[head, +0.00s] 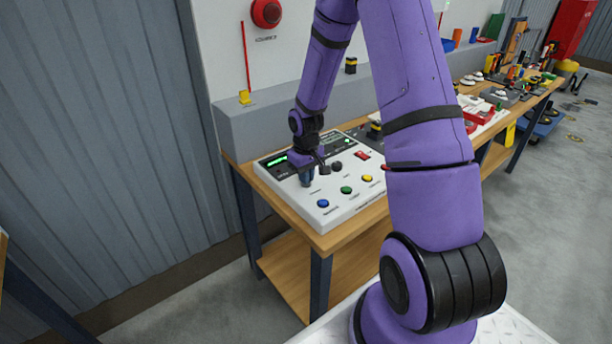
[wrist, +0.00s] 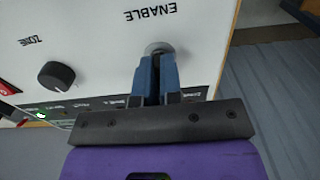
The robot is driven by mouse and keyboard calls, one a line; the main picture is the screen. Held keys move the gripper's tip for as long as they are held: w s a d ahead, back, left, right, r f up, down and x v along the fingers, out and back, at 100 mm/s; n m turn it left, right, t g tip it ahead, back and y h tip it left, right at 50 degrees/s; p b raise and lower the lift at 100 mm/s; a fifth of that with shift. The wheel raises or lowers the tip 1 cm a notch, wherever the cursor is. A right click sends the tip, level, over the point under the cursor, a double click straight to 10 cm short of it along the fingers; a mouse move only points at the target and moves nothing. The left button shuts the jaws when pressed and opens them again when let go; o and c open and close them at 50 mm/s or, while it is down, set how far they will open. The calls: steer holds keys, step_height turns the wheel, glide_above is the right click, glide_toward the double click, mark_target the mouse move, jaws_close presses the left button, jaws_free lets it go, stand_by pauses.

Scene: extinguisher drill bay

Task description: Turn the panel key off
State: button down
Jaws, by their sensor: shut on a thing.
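The white control panel (head: 278,184) lies on the wooden bench and carries blue, green and yellow buttons. My gripper (head: 306,180) reaches down onto its left part. In the wrist view my gripper (wrist: 158,72) has its blue fingers closed at the round silver key switch (wrist: 158,47) beside the word ENABLE. The key is mostly hidden between the fingers, so its turn angle cannot be read.
A black ZONE knob (wrist: 56,75) sits left of the key switch in the wrist view. A red switch (head: 362,155) and a yellow button (head: 367,178) are on the panel's right part. Bench clutter stands farther right, and a corrugated wall is at left.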

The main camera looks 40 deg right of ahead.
stand_by(0.3)
steer(key=c, duration=1.3)
jaws_free()
step_height(320, 180, up, 11)
steer(key=shift+f, duration=0.1)
steer(key=s+a+r+t, duration=0.1)
steer(key=s+a+r, duration=0.3)
steer(key=s+r, duration=0.3)
steer(key=s+a+r+t+h, duration=0.1)
steer(key=s+a+r, duration=0.25)
steer(key=r, duration=0.45)
steer(key=s+a+r+t, duration=0.2)
steer(key=s+a+r, duration=0.1)
steer(key=s+r, duration=0.45)
steer(key=shift+m+t+y, duration=0.3)
steer(key=shift+t+y, duration=0.2)
steer(key=shift+t, duration=0.1)
steer(key=s, duration=0.2)
steer(key=s+a+r, duration=0.1)
steer(key=s, duration=0.2)
steer(key=s+a+r, duration=0.1)
steer(key=s, duration=0.2)
steer(key=shift+s+a+r, duration=0.15)
steer(key=shift+a, duration=0.05)
